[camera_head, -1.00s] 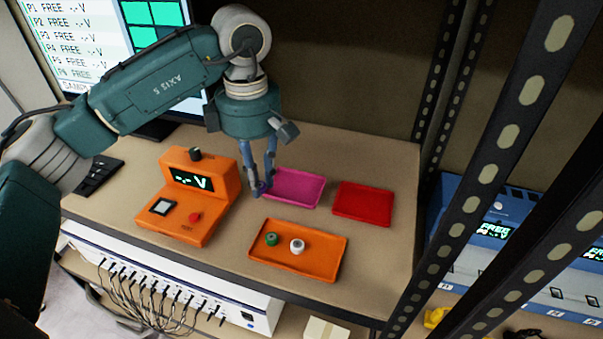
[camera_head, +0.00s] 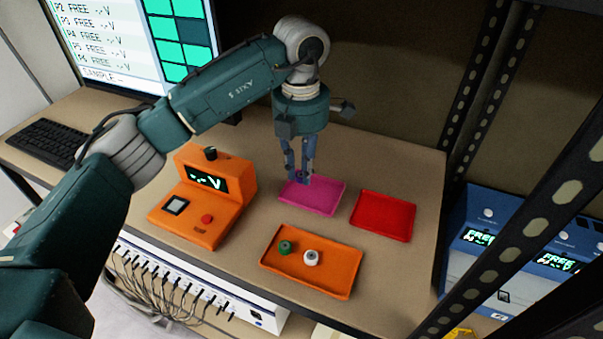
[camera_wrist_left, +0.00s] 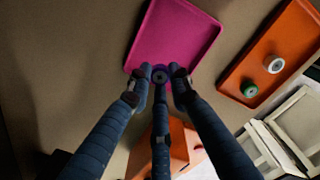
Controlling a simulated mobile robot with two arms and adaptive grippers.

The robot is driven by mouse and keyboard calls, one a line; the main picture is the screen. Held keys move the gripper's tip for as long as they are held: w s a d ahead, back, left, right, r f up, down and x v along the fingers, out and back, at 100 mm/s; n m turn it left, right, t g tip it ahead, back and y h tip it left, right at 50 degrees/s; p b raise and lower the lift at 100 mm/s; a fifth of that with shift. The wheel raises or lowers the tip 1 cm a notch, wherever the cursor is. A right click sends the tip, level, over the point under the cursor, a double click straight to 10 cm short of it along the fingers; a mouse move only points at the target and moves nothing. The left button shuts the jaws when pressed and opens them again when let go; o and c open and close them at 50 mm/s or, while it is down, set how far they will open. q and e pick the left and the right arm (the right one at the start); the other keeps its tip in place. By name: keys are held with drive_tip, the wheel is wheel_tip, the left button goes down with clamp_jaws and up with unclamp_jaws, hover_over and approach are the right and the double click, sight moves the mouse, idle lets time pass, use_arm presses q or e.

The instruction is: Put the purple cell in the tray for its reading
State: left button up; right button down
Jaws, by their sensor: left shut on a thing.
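My left gripper (camera_head: 303,177) points down with its fingers shut on the small purple cell (camera_wrist_left: 160,76). In the left wrist view the cell sits between the fingertips, at the near edge of the magenta tray (camera_wrist_left: 180,40). In the head view the fingertips are over the left back part of the same magenta tray (camera_head: 318,199), which looks otherwise empty. I cannot tell whether the cell touches the tray. My right gripper is not in view.
An orange reader (camera_head: 200,198) showing "-.- V" stands left of the trays. An orange tray (camera_head: 335,279) in front holds a green cell (camera_head: 286,247) and a white cell (camera_head: 311,257). An empty red tray (camera_head: 384,215) lies to the right. A black shelf post (camera_head: 520,240) stands at the right.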

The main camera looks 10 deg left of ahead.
use_arm(q)
wheel_tip(320, 180, down, 2)
drive_tip(key=shift+f+p, duration=0.15)
drive_tip(key=shift+p, duration=0.2)
drive_tip(key=shift+f, duration=0.3)
drive_tip(key=o, duration=0.6)
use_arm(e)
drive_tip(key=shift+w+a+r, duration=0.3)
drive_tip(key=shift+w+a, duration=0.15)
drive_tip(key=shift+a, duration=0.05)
